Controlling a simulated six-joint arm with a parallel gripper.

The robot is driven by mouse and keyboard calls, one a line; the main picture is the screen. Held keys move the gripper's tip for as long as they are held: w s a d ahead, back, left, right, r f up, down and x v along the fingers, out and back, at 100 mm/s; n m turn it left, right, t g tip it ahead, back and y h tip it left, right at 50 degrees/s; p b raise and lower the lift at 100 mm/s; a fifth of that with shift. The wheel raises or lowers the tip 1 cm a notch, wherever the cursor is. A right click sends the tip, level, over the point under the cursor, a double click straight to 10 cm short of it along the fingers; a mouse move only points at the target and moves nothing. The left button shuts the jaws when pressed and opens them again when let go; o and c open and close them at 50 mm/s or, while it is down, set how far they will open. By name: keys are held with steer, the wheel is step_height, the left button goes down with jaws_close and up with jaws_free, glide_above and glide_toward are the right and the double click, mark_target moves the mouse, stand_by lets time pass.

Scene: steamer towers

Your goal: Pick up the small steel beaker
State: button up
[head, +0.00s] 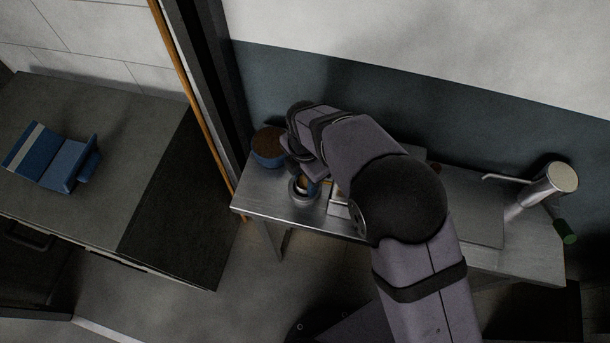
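A small round steel vessel (300,197) stands on the steel table near its left front corner; it looks like the small steel beaker, but much of it is hidden. My gripper (311,183) is right above or at this vessel, pointing down. My wrist and arm cover the view from above. I cannot tell whether the fingers touch the vessel, or whether they are open or shut.
A blue bowl (266,158) with a brown top stands close behind the vessel. A tall steel cylinder (548,188) with a spout-like arm and a green-ended handle (565,232) stands at the table's right end. A blue object (65,163) lies on the left counter (130,125).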

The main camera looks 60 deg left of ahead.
mark_target(305, 181)
jaws_close()
steer(key=shift+r, duration=0.1)
step_height(305, 181, up, 10)
steer(key=b, duration=0.3)
steer(key=shift+f+b, duration=0.7)
steer(key=shift+f, duration=0.8)
stand_by(0.8)
